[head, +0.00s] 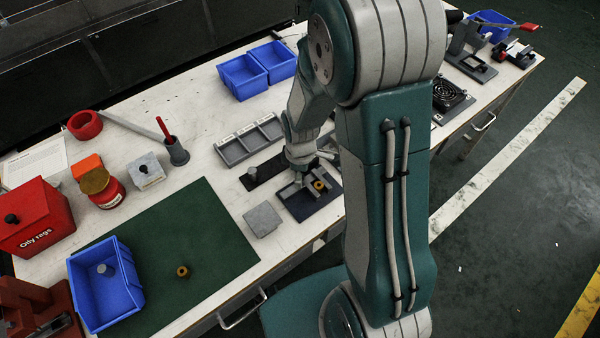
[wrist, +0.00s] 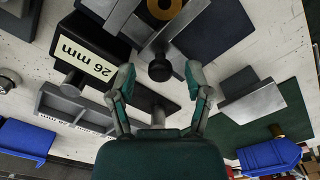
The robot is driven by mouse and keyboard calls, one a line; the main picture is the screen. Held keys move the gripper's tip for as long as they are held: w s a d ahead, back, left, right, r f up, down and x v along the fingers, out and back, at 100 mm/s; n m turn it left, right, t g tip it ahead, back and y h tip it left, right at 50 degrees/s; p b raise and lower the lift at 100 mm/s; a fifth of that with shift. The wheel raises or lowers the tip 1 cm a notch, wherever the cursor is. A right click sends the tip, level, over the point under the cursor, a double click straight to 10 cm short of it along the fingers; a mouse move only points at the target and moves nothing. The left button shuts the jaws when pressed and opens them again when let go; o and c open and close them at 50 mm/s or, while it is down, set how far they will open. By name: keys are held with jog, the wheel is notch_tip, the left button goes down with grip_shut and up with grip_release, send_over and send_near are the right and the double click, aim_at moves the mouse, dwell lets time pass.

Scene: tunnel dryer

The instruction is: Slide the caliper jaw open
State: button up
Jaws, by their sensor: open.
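The caliper (head: 290,190) is grey and sits on a dark plate near the table's front edge. In the wrist view its grey bars (wrist: 180,20) show at the top, beside a brass ring (wrist: 163,8). The ring also shows in the head view (head: 319,185). A dark round knob (wrist: 160,69) stands on the near grey part. My gripper (wrist: 159,73) is open, with one finger on each side of the knob and a visible gap on both sides. In the head view my arm partly hides the gripper and caliper.
A black block labelled 26 mm (wrist: 85,48) lies close to the left finger in the wrist view. A grey compartment tray (head: 236,153) is behind the caliper. A grey block (head: 263,219) and green mat (head: 190,240) lie left. Blue bins (head: 243,92) stand at the back.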

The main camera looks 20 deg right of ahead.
grip_shut()
jog(key=shift+s+a, duration=0.25)
jog(key=shift+a, duration=0.6)
jog(key=shift+s+a, duration=0.25)
jog(key=shift+a, duration=0.55)
grip_release()
notch_tip(320, 180, up, 12)
